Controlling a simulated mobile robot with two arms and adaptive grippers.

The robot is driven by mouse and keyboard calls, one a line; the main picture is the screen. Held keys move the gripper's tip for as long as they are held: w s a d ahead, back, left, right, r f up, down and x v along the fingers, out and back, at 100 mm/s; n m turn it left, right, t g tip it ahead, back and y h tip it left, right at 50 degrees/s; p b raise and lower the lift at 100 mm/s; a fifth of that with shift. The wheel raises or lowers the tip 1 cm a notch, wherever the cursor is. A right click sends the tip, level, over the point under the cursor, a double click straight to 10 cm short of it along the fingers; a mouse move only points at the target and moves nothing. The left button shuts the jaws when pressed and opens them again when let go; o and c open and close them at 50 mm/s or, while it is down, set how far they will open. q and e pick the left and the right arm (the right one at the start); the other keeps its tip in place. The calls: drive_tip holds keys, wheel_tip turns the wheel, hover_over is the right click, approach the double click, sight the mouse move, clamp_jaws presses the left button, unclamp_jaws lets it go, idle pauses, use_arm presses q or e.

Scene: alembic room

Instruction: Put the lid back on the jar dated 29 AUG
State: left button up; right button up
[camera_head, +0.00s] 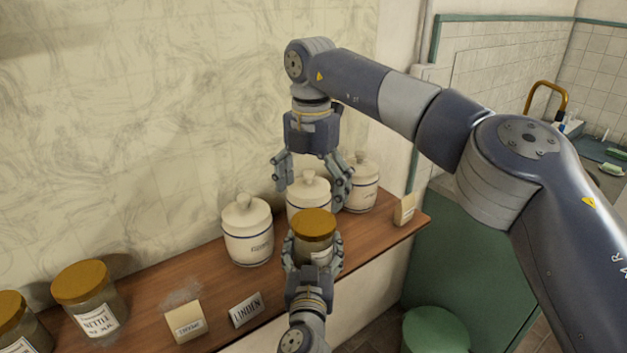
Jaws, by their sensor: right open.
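A glass jar with a gold lid on top (314,223) stands at the shelf's front, between the fingers of my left gripper (314,254). The fingers press on both its sides, and its label is mostly hidden and unreadable. My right gripper (314,185) points down, open and empty, above and slightly behind this jar, in front of the white canisters. A jar labelled NETTLE (95,317) with a gold lid stands at the left; its date is too small to read. Another gold-lidded jar (14,322) is cut off at the left edge. I cannot tell which jar reads 29 AUG.
Three white lidded canisters stand along the wooden shelf (160,288): left (247,235), middle (303,190) and right (362,185). A green stool (435,330) is below right.

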drive_tip(key=n, duration=0.3)
drive_tip(key=shift+r+n, duration=0.15)
drive_tip(key=shift+n, duration=0.25)
drive_tip(key=n, duration=0.5)
drive_tip(key=shift+r, duration=0.15)
drive_tip(key=n, duration=0.4)
drive_tip(key=shift+r, duration=0.15)
drive_tip(key=n, duration=0.3)
drive_tip(key=shift+d+r+n, duration=0.1)
drive_tip(key=shift+n, duration=0.2)
drive_tip(key=n, duration=0.7)
drive_tip(key=shift+r, duration=0.2)
drive_tip(key=n, duration=0.3)
drive_tip(key=shift+s+r, duration=0.1)
drive_tip(key=shift+r, duration=0.05)
drive_tip(key=n, duration=0.5)
drive_tip(key=shift+d+r, duration=0.1)
